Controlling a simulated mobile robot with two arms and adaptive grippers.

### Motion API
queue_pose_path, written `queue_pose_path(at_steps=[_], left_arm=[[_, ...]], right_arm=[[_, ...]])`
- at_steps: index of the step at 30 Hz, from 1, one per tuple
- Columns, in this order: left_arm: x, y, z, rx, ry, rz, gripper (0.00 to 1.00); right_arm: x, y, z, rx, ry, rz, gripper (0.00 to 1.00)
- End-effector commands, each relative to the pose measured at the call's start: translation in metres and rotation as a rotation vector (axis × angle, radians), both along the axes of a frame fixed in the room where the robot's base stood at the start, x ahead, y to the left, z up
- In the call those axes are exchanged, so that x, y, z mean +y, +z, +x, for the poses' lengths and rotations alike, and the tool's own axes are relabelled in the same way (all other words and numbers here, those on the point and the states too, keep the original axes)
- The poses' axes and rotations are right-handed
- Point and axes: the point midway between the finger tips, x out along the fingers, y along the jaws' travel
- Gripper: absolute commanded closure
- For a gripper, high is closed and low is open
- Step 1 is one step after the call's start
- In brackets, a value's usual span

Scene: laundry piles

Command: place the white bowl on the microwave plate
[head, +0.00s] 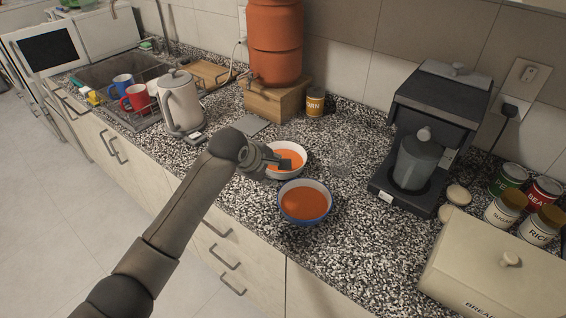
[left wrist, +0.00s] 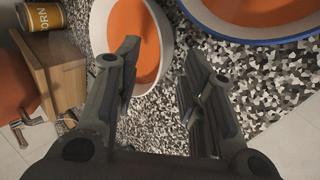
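The white bowl (head: 299,152) with orange contents stands on the speckled counter, and its rim also shows in the left wrist view (left wrist: 99,35). My left gripper (head: 281,162) is at this bowl in the head view. In the left wrist view my left gripper (left wrist: 158,70) is open, with the bowl's near rim between its fingers, one finger over the inside and one outside. I cannot tell whether they touch it. A white appliance like a microwave (head: 101,34), with a dark-windowed door (head: 48,50), stands far left. No microwave plate shows. My right gripper is not in view.
A blue-rimmed bowl (head: 305,203) of orange contents stands close in front. A kettle (head: 181,103), a sink with mugs (head: 134,98), a wooden stand (head: 277,101), a can (head: 315,103) and a coffee machine (head: 436,130) surround it.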

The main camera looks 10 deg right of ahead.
Motion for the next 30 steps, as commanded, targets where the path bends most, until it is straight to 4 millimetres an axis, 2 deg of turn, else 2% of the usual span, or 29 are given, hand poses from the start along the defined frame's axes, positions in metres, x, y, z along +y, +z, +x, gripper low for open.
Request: queue_pose_path(at_steps=[10, 22, 30], left_arm=[[-0.005, -0.013, 0.010, -0.001, 0.000, 0.003, 0.62], [-0.015, -0.045, 0.031, 0.000, -0.001, 0.001, 0.62], [-0.018, -0.051, 0.035, -0.003, 0.000, 0.001, 0.62]], right_arm=[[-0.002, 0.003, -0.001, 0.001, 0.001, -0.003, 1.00], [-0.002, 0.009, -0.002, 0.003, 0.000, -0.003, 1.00], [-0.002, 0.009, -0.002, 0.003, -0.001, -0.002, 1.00]])
